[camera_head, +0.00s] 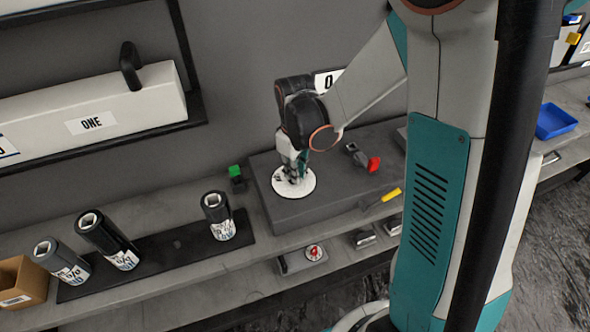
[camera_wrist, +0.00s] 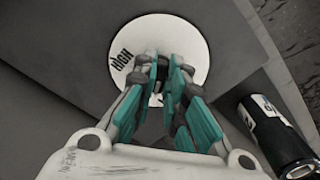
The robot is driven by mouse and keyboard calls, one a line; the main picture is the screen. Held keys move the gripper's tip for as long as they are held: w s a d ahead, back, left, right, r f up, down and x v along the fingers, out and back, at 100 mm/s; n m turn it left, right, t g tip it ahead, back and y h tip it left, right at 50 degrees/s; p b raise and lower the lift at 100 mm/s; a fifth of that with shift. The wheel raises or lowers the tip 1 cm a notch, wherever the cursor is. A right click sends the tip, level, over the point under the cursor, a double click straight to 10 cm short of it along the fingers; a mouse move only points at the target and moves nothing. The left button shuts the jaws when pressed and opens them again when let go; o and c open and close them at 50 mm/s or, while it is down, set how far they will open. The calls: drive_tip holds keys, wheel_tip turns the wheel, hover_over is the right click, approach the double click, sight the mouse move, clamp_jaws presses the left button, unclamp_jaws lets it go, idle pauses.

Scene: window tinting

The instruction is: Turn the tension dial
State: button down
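The tension dial's round white plate (camera_head: 306,188) lies on top of a dark grey block in the head view. In the wrist view the white plate (camera_wrist: 188,32) carries the word HIGH on its left side. My gripper (camera_head: 294,178) points down over the middle of the plate. In the wrist view its two teal-and-grey fingers (camera_wrist: 164,66) are close together over the plate's centre, with a narrow gap between them. The fingers hide the dial's middle, so I cannot tell whether they clasp a knob.
The dark grey block (camera_head: 330,205) stands on a grey shelf. Black canisters (camera_head: 218,216) stand on a dark strip to the left; one (camera_wrist: 275,132) shows in the wrist view. A green-topped item (camera_head: 235,173), a red-ended tool (camera_head: 373,163) and a yellow-handled tool (camera_head: 390,194) lie nearby.

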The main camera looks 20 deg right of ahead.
drive_tip(key=shift+m, duration=0.3)
drive_tip(key=shift+a+m+b, duration=0.1)
drive_tip(key=shift+m+b, duration=0.35)
drive_tip(key=shift+m, duration=2.15)
drive_tip(key=c, duration=1.6)
unclamp_jaws()
drive_tip(key=shift+c, duration=0.2)
wheel_tip(320, 180, up, 12)
